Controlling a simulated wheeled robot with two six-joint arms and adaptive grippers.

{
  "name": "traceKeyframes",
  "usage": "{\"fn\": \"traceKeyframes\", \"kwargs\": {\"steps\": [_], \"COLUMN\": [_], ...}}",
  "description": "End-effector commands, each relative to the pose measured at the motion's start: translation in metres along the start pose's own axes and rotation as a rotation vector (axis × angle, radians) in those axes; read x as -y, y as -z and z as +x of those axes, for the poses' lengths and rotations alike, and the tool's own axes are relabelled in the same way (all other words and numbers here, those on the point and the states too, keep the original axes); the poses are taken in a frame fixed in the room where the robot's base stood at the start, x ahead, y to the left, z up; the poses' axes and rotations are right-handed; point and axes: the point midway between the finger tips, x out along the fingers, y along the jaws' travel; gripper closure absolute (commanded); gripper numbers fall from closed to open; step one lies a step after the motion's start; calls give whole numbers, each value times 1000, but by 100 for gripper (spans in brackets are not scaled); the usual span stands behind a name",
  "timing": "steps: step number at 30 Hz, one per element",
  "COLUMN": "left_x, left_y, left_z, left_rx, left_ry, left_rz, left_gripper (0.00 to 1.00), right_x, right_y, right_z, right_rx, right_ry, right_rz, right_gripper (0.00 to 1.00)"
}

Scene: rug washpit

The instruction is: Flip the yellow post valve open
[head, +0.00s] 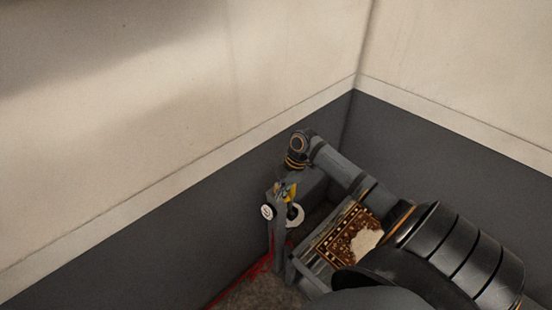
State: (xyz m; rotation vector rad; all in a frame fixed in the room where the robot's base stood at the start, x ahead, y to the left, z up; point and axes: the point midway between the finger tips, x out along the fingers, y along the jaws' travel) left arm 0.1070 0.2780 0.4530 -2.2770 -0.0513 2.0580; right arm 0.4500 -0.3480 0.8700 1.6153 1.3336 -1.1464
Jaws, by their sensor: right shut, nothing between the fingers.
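The yellow post valve (291,194) shows as a small yellow piece at the upper part of a grey post (278,236) near the wall. My right arm comes in from the right and bends down at the wrist over the post. My right gripper (284,188) is shut and empty, close beside the yellow piece. It partly hides the valve, and I cannot tell whether they touch. The lever's exact angle is too small to read. My left gripper is not in view.
A patterned brown rug (336,245) with a pale patch lies on a grey rack (303,275) right of the post. A red hose (243,284) runs along the floor at lower left. Walls with a dark lower band (150,245) meet in a corner close behind.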

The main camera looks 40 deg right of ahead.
Motion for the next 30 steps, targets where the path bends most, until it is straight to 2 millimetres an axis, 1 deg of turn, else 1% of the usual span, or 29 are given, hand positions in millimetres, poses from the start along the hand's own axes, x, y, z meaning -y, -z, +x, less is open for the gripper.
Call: {"fn": "traceKeyframes", "kwargs": {"steps": [1,10,19,30], "left_x": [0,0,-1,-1], "left_y": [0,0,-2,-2], "left_z": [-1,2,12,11], "left_rx": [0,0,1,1], "left_ry": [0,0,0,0], "left_rz": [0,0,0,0], "left_gripper": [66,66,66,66], "right_x": [0,-2,-15,-16], "right_y": [-1,-1,-1,0], "right_z": [-1,0,1,-1], "right_rx": [0,0,-1,0], "right_ry": [8,5,4,6], "right_rz": [-24,-18,-18,-17], "right_gripper": [100,100,100,100]}}
